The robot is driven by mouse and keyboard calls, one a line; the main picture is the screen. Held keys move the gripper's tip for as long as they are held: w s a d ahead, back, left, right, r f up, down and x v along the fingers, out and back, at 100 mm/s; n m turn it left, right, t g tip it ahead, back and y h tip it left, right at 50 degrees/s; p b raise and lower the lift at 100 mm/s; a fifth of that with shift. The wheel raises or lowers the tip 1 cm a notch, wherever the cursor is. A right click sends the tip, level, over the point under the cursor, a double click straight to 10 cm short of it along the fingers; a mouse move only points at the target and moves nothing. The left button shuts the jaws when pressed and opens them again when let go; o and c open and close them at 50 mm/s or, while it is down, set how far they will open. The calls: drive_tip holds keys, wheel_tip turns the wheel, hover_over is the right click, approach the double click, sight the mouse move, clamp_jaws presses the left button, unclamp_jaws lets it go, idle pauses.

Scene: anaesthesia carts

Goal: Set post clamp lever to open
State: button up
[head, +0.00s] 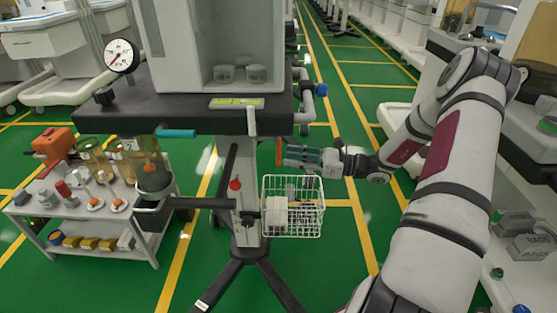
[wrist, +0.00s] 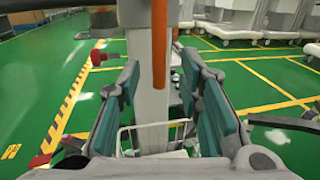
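An orange bar, which looks like the post clamp lever (wrist: 160,45), hangs upright in front of the pale post (wrist: 149,100) in the wrist view. In the head view its orange end (head: 278,152) shows just left of my fingertips, under the dark tabletop. My gripper (head: 285,154) reaches in from the right, its teal fingers level. In the wrist view my gripper (wrist: 161,65) is open, one finger on each side of the bar, with gaps visible. Whether the bar lies fully between the fingertips or just beyond them I cannot tell. The lever's upper end is out of view.
A white wire basket (head: 293,207) hangs on the post just below my gripper. A red knob (head: 235,184) sits left of the post. The dark tabletop (head: 190,110) is close above. A side trolley (head: 90,225) with bottles stands left. Green floor is free behind.

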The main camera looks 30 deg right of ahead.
sight(279, 156)
drive_tip(key=shift+b+x, duration=0.6)
drive_tip(key=shift+x, duration=1.75)
clamp_jaws()
